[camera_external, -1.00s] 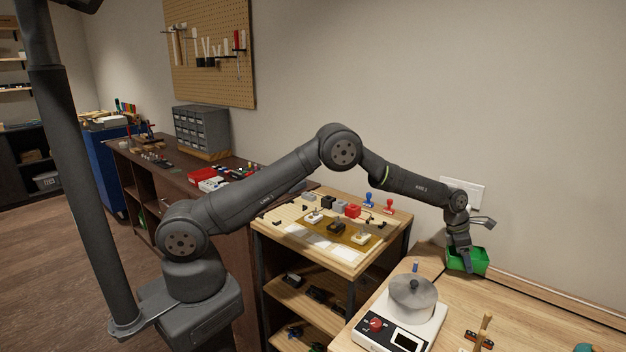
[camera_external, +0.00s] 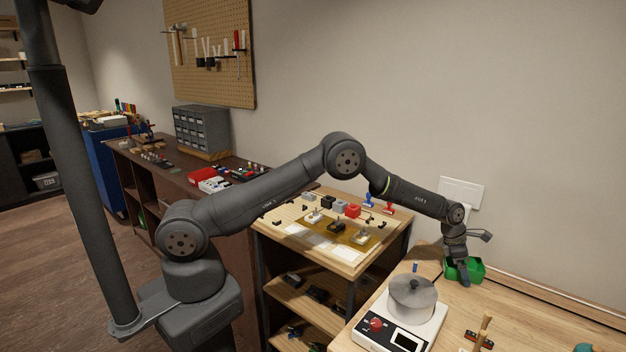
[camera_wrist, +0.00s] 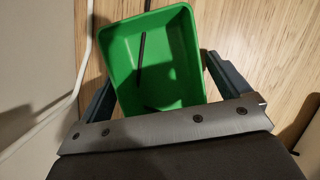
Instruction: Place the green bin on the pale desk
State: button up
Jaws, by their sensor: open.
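The green bin (camera_external: 478,267) is at the back left of the pale wooden desk (camera_external: 540,315), near the wall, and appears to rest on its top. It also shows in the wrist view (camera_wrist: 176,70), open side toward the camera, with a thin dark stick-like shape inside. My gripper (camera_external: 463,279) is at the bin, pointing down. In the wrist view my gripper's two fingers are apart, one on each side of the bin. Whether either finger touches it is hard to tell.
A kitchen scale (camera_external: 402,325) with a grey lidded pot (camera_external: 412,294) stands left on the desk. A wooden-handled tool (camera_external: 483,332) lies at the front. A workbench (camera_external: 318,243) with small parts stands left. A white cable (camera_wrist: 84,60) runs beside the bin.

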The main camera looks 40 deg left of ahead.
jog(key=v, duration=1.2)
jog(key=shift+r, duration=0.15)
jog(key=shift+d, duration=0.1)
jog(key=x, duration=1.1)
jog(key=shift+f, duration=0.35)
jog(key=shift+w+d+r, duration=0.1)
jog(key=shift+w+d, duration=0.05)
jog(key=shift+r, duration=1.4)
